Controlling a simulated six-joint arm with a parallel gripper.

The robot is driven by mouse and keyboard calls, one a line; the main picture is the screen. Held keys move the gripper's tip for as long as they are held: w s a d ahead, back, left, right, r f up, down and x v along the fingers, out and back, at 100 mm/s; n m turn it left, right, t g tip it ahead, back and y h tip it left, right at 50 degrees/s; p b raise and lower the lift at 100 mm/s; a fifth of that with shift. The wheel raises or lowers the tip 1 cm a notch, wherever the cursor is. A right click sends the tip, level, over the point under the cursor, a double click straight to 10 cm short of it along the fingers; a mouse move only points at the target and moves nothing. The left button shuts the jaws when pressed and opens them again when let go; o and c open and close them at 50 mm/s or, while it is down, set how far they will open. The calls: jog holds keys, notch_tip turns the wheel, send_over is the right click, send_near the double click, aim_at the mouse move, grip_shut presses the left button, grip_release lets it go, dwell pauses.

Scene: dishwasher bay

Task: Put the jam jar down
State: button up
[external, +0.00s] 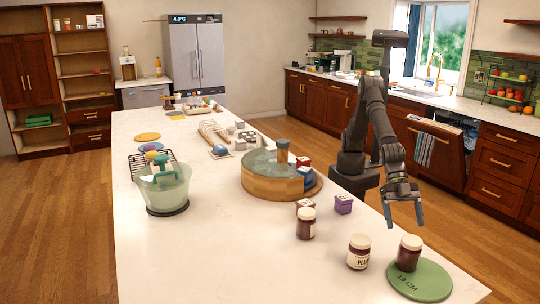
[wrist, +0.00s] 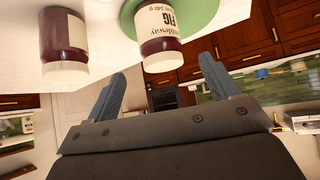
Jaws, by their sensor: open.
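A dark jam jar with a pale lid (external: 408,253) stands upright on a round green mat (external: 424,283) marked "19 CM", near the counter's right edge. In the wrist view this jar (wrist: 160,30) shows a white label reading "FIG", and part of the green mat (wrist: 203,14) shows around it. My gripper (external: 405,222) is open and empty, above and behind the jar and apart from it. In the wrist view its two blue-grey fingers (wrist: 163,68) are spread wide, with the jar beyond them.
A plum jar (external: 359,252) stands just left of the mat, and another dark jar (external: 306,223) is farther left. The front-left counter is clear.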

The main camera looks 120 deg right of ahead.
aim_at(409, 236)
jog(key=shift+v, duration=1.25)
jog(key=x, duration=1.2)
jog(key=shift+r, duration=0.85)
jog(key=shift+o, duration=0.5)
